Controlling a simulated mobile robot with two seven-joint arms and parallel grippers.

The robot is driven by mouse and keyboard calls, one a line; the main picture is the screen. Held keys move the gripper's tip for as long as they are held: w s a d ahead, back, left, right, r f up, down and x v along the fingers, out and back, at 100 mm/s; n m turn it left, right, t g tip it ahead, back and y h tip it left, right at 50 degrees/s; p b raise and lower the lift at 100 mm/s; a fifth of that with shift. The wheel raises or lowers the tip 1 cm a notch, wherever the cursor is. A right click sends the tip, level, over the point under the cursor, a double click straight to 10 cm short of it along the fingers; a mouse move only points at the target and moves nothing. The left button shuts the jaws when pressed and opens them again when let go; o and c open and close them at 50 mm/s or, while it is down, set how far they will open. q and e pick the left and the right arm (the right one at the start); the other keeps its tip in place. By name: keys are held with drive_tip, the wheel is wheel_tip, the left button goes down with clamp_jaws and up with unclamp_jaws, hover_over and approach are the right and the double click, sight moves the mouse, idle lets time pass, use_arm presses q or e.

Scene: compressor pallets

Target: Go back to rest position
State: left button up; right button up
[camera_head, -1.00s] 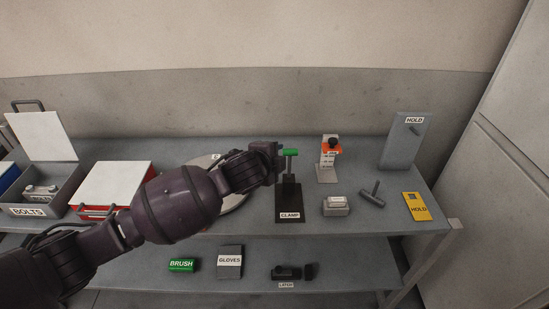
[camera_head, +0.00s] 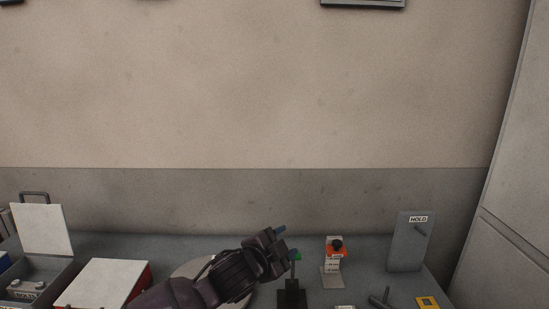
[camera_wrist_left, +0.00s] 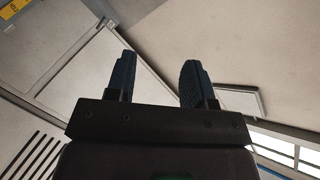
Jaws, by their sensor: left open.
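My left gripper (camera_head: 281,241) is in the lower middle of the head view, at the end of my dark arm. It is beside the top of the clamp (camera_head: 291,291), whose green handle end (camera_head: 296,255) shows just right of the fingers. In the left wrist view the two blue-black fingers (camera_wrist_left: 156,80) are apart with nothing between them. That view looks out at wall and panels. I cannot tell from the head view whether the gripper touches the clamp handle. My right gripper is not in view.
The bench (camera_head: 370,270) holds an open bolts box (camera_head: 60,270), a red and white box (camera_head: 100,283), a round plate (camera_head: 195,268), an orange-topped device (camera_head: 334,250), a grey hold board (camera_head: 409,240) and a yellow tag (camera_head: 427,302). A tall cabinet (camera_head: 508,200) stands right.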

use_arm(q)
drive_tip(key=s+a+f+n+t+y+b, duration=0.1)
drive_tip(key=s+a+f+n+y, duration=0.2)
drive_tip(key=s+a+f+n, duration=0.45)
drive_tip(key=s+a+f+n+t+y, duration=0.15)
drive_tip(key=s+a+f+n, duration=0.3)
drive_tip(key=a+f, duration=0.65)
drive_tip(key=s+a+f+n+g+y, duration=0.2)
drive_tip(key=s+a+f, duration=0.3)
drive_tip(key=s, duration=0.4)
drive_tip(key=s+a+f+n+g+y, duration=0.1)
drive_tip(key=s+a+f+g+y, duration=0.1)
drive_tip(key=s+a+f, duration=0.4)
drive_tip(key=s, duration=0.3)
drive_tip(key=shift+f+n+y+b, duration=0.3)
drive_tip(key=shift+n+y+b, duration=0.05)
drive_tip(key=shift+n+b, duration=0.05)
